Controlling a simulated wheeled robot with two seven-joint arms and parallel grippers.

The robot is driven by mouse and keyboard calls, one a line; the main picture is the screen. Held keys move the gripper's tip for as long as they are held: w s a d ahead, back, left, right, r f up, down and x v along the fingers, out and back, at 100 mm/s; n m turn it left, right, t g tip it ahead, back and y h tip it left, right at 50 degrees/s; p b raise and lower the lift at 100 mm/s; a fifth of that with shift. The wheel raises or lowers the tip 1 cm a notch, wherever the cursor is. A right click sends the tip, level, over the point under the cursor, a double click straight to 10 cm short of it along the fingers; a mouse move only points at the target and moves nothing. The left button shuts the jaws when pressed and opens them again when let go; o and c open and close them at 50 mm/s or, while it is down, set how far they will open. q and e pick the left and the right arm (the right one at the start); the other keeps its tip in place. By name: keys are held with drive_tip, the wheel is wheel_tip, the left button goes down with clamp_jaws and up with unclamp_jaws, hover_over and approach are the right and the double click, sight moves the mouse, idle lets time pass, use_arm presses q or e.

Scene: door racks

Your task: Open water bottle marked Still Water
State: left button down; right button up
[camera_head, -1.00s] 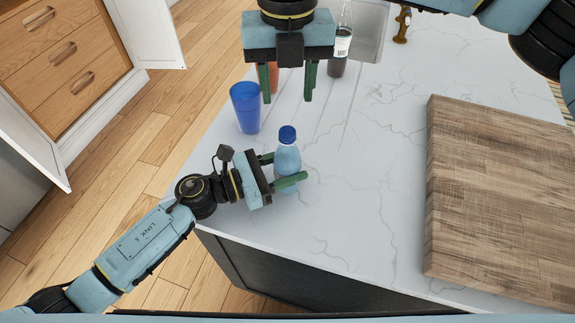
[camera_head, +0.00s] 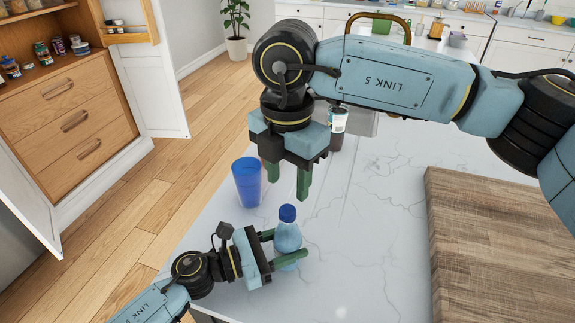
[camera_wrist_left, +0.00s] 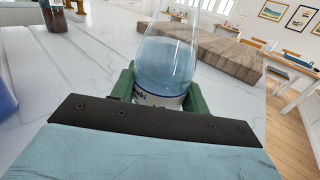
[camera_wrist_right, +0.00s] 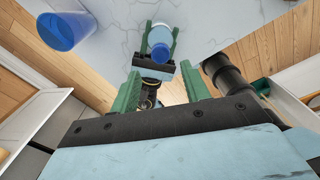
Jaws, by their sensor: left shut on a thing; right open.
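A clear water bottle with a blue cap (camera_head: 287,212) stands upright near the counter's front-left edge. My left gripper (camera_head: 286,248) is shut around the bottle's lower body (camera_wrist_left: 166,70); a label shows partly in the left wrist view, but I cannot read it as Still Water. My right gripper (camera_head: 302,180) is open and empty, pointing down above and just behind the bottle. In the right wrist view, the blue cap (camera_wrist_right: 160,52) lies beyond the open fingers (camera_wrist_right: 160,92), with the left gripper around the bottle.
A blue cup (camera_head: 247,183) stands left of the bottle, and also shows in the right wrist view (camera_wrist_right: 62,30). A dark bottle with a white label (camera_head: 338,122) stands behind my right gripper. A thick wooden board (camera_head: 490,240) fills the right side. The marble between is clear.

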sight(288, 209)
wheel_tip(288, 209, down, 6)
drive_tip(key=shift+f, duration=0.1)
idle(0.4)
